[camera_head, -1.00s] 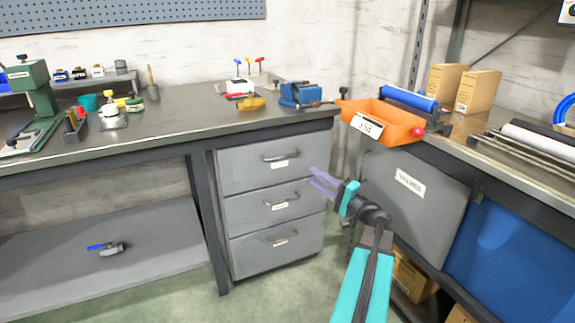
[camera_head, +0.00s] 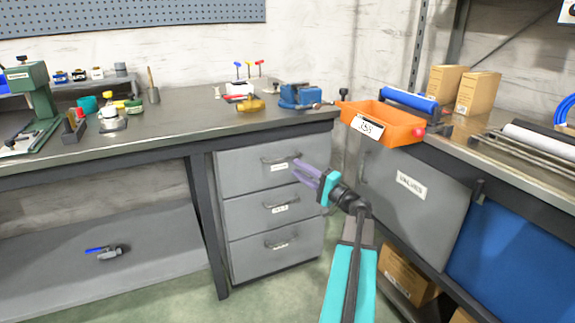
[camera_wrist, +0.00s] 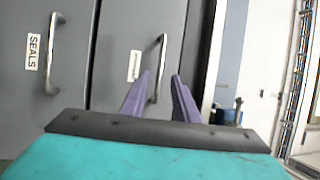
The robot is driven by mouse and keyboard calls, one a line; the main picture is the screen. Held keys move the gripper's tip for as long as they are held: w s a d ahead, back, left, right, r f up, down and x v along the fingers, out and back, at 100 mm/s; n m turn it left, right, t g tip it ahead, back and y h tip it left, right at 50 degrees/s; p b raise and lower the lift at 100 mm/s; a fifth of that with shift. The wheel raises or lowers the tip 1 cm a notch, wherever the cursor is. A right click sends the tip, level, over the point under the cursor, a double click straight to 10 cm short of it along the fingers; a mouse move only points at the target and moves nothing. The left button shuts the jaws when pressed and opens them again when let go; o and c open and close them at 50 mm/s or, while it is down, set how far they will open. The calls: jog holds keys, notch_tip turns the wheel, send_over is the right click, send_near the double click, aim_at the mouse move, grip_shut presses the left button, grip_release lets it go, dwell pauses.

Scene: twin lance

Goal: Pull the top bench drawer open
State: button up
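The top bench drawer (camera_head: 240,172) is shut, a grey front under the bench top. Its bar handle (camera_head: 280,160) and a small white label are at its right half. In the wrist view, turned sideways, this drawer (camera_wrist: 112,35) is right of the one labelled SEALS, and its handle (camera_wrist: 163,55) stands between the fingers in the picture. My gripper (camera_head: 297,169) is open, its two purple fingers just right of the handle in the head view. The wrist view also shows my gripper (camera_wrist: 162,76) open and empty. I cannot tell whether a finger touches the handle.
Two more shut drawers (camera_head: 245,212) are below. An orange bin (camera_head: 392,127) overhangs the right bench, above a grey VALVES panel (camera_head: 400,205). A blue vise (camera_head: 298,95) stands on the bench top. Floor in front of the drawers is clear.

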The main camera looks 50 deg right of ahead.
aim_at(287, 162)
jog(key=shift+w+r+b, duration=0.2)
jog(key=shift+w, duration=0.85)
jog(key=shift+w+r+b, duration=0.15)
jog(key=shift+w+r, duration=0.1)
jog(key=shift+w, duration=0.85)
jog(key=shift+w+r+b, duration=0.2)
jog(key=shift+w, duration=0.85)
jog(key=shift+c, duration=0.5)
grip_shut()
